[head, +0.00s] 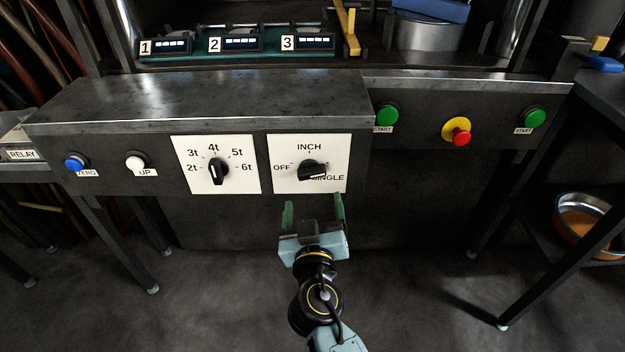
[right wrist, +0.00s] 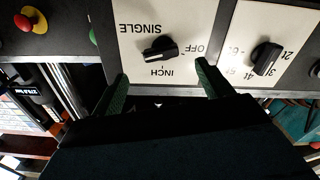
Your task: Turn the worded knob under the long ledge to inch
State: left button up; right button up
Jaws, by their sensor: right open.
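The worded knob (head: 312,170) is a black bar knob on a white plate (head: 283,150) marked OFF, INCH and SINGLE, on the panel under the ledge. Its bar lies nearly sideways, its right end towards SINGLE, partly covering that word; INCH is above it. The right wrist view shows the knob (right wrist: 160,49) upside down, between and beyond my fingertips. My right gripper (head: 313,207) is open and empty, just below the plate in the head view, with its green fingers (right wrist: 162,76) apart from the knob. My left gripper is out of view.
A tonnage knob (head: 218,171) sits on the plate to the left. Further left are a white button (head: 136,162) and a blue button (head: 76,162). A red stop button (head: 460,136) and green START buttons (head: 387,115) are on the right. The long ledge (head: 200,98) juts out above.

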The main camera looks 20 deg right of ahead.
aim_at(313, 178)
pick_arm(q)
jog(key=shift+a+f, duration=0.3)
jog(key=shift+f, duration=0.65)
pick_arm(e)
jog(key=x, duration=0.7)
jog(key=shift+w+d+f, duration=0.1)
jog(key=shift+w, duration=0.25)
jog(key=shift+c, duration=0.2)
jog(key=c, duration=0.9)
